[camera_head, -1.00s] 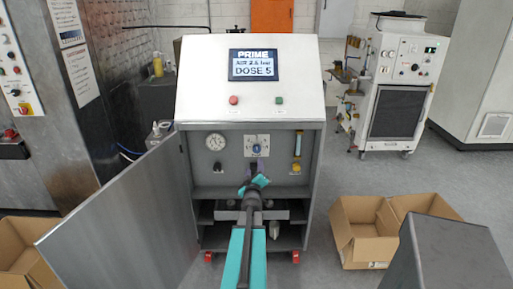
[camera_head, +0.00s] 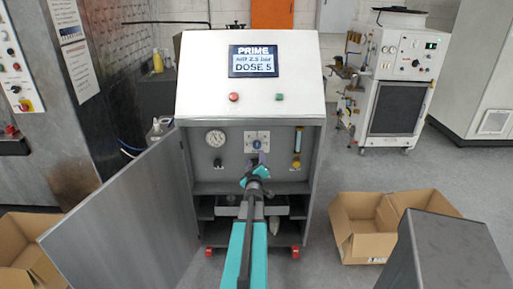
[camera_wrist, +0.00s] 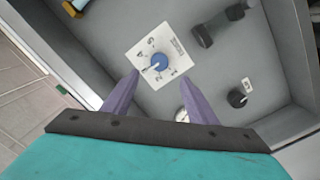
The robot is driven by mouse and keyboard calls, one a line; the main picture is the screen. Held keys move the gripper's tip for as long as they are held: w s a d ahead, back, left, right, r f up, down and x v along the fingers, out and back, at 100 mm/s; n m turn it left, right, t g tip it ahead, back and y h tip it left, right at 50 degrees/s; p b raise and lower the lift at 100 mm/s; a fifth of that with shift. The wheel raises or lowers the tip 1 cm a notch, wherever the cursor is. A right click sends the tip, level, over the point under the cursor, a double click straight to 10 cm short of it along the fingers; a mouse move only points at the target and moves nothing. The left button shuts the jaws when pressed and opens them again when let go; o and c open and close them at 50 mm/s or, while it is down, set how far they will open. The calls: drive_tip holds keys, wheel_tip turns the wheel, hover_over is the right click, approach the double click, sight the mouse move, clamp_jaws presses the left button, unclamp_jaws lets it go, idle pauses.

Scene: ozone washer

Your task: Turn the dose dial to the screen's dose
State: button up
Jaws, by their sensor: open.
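The screen (camera_head: 254,62) on the washer's sloped top reads PRIME, AIR 2.5 bar, DOSE 5. The dose dial is a blue knob (camera_wrist: 159,62) on a white numbered plate (camera_wrist: 146,46); it also shows small in the head view (camera_head: 256,144). Its light pointer mark appears to face left in the wrist view, but I cannot surely read which number it meets. My gripper (camera_wrist: 160,76) is open and empty. Its purple fingertips lie to either side of the dial in the picture, apart from it.
The open door (camera_head: 125,215) stands left. Cardboard boxes (camera_head: 362,238) lie on the floor at right.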

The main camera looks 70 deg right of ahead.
sight(256, 146)
drive_tip(key=shift+p+x, duration=1.6)
drive_tip(key=shift+x, duration=3.95)
drive_tip(key=c, duration=1)
drive_tip(key=shift+w+d, duration=0.15)
drive_tip(key=shift+c, duration=0.4)
drive_tip(key=shift+f, duration=0.2)
